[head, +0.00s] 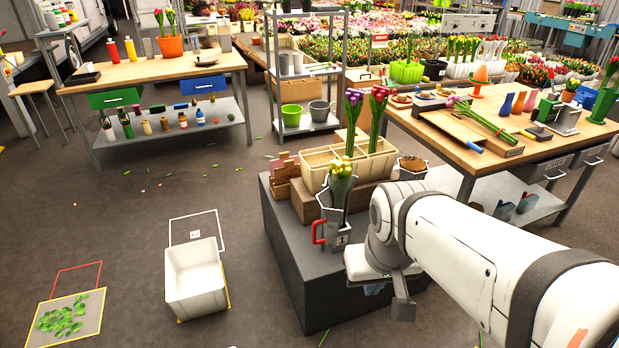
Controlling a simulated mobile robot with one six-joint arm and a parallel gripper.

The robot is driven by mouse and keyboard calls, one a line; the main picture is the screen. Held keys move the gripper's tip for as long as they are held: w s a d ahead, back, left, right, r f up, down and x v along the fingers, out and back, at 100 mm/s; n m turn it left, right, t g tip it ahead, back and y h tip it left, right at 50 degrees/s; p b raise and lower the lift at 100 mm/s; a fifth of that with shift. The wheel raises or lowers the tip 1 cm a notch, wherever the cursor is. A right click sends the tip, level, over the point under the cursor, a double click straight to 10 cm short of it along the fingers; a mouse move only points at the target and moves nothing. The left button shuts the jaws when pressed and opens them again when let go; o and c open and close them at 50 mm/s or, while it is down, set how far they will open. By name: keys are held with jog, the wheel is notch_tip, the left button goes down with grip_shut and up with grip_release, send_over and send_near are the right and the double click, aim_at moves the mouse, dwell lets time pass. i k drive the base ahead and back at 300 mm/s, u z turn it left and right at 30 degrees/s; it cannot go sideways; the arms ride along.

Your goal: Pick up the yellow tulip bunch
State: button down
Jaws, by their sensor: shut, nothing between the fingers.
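The yellow tulip bunch (342,170) stands upright in a grey metal jug (334,228) with a red handle. The jug is near the front of a dark grey block (285,262). My arm reaches in from the right, and its wrist is close to the right of the jug. My gripper (403,306) points down at the block's right front, below and right of the blooms. It is shut, with no flowers in it, and is partly hidden by my wrist. It appears apart from the bunch.
A beige compartment crate (318,172) holding purple and pink tulip bunches (377,112) stands behind the jug. A brown pot (412,167) is to its right. A white bin (195,279) is on the floor at left. Workbenches stand at back left (150,70) and right. Floor between is mostly clear.

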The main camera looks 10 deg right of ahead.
aim_at(342, 175)
jog(key=u, duration=0.05)
jog(key=i, duration=1)
jog(key=z, duration=0.25)
jog(key=k, duration=1)
jog(key=z, duration=1.6)
jog(key=i, duration=0.95)
jog(key=u, duration=0.05)
